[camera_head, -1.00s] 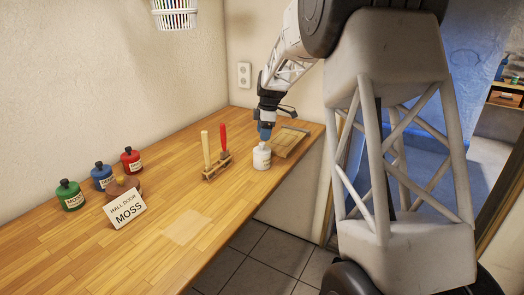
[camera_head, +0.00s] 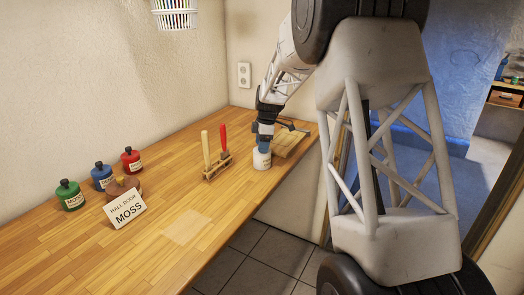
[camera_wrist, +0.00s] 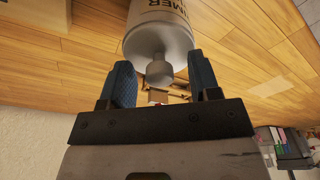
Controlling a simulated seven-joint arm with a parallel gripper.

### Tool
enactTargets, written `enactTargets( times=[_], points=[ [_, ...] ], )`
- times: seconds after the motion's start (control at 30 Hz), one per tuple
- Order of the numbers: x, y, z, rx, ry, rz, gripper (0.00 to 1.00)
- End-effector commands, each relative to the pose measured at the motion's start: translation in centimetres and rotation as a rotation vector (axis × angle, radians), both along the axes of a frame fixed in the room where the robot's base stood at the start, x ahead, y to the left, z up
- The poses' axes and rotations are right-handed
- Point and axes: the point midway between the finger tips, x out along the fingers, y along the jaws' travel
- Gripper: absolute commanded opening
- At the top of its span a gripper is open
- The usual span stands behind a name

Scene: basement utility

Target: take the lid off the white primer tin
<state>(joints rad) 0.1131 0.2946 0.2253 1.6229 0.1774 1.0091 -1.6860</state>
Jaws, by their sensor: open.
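The white primer tin (camera_head: 262,160) stands on the wooden bench, near its right end. In the wrist view the tin (camera_wrist: 166,9) shows "PRIMER" lettering on its side. Its lid (camera_wrist: 158,45) is on, with a round knob (camera_wrist: 159,72) on top. My gripper (camera_head: 264,143) is directly above the tin, pointing down. In the wrist view my gripper (camera_wrist: 160,80) has its two blue fingers apart, one on each side of the knob, with visible gaps. In the head view the fingers hide the lid.
A rack (camera_head: 217,168) with a cream and a red handle stands left of the tin. A wooden board (camera_head: 290,143) lies to the right behind it. Green (camera_head: 69,195), blue (camera_head: 103,176) and red (camera_head: 131,160) tins and a "MOSS" card (camera_head: 125,208) are at left. The bench's front middle is clear.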

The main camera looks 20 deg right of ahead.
Motion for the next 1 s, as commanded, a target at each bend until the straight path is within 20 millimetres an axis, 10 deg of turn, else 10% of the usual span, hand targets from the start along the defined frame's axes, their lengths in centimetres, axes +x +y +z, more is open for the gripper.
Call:
enactTargets(
  times=[0.53, 0.9, 1.0],
  points=[
    [0.01, 0.01, -0.08, 0.000, 0.000, 0.000, 0.57],
    [0.02, 0.01, -0.07, 0.000, 0.000, 0.000, 0.03],
    [0.01, 0.01, -0.06, 0.000, 0.000, 0.000, 0.03]
  ],
)
